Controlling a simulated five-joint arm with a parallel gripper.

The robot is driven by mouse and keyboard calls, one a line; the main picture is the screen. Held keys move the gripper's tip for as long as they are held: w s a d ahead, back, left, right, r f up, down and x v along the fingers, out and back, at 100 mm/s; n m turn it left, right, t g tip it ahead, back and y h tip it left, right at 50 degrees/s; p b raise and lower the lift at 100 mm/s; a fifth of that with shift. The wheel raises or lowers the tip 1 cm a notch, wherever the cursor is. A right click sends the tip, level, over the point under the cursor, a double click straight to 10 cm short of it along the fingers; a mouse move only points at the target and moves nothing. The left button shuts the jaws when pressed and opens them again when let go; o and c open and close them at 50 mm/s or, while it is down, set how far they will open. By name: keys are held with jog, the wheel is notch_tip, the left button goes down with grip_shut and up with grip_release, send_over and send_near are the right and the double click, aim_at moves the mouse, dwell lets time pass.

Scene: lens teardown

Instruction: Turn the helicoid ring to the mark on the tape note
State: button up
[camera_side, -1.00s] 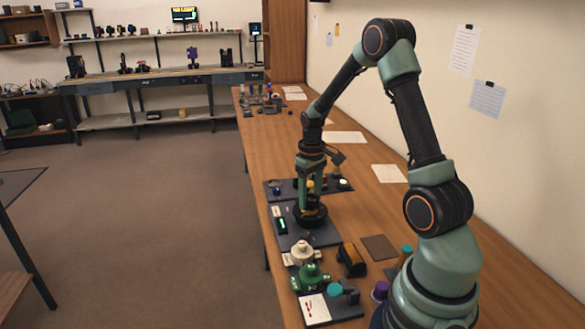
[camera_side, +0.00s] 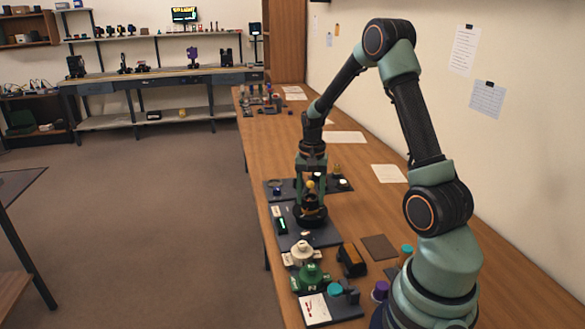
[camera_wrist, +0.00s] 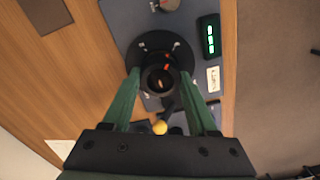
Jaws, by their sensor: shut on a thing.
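My gripper (camera_wrist: 159,80) has its two green fingers on either side of the dark helicoid ring (camera_wrist: 158,58) of a black lens and is shut on it. The lens stands upright on a round black base (camera_wrist: 178,52). In the side view my gripper (camera_side: 311,196) points straight down onto the same lens. Small orange-red marks (camera_wrist: 166,67) show near the ring. A pale note with dark scribbles, probably the tape note (camera_wrist: 213,79), lies right of the lens; its writing is too small to read. The fingers partly hide the ring.
A black box with a green-lit display (camera_wrist: 210,37) sits beside the note. A yellow ball (camera_wrist: 160,127) is close to the fingers. In the side view, white (camera_side: 301,252) and green (camera_side: 311,278) parts stand nearer my base, beside an orange-brown block (camera_side: 351,260).

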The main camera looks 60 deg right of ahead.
aim_at(311, 197)
jog(key=shift+m, duration=1.1)
jog(key=o, duration=1.4)
notch_tip(311, 197, up, 12)
jog(key=shift+r, duration=0.1)
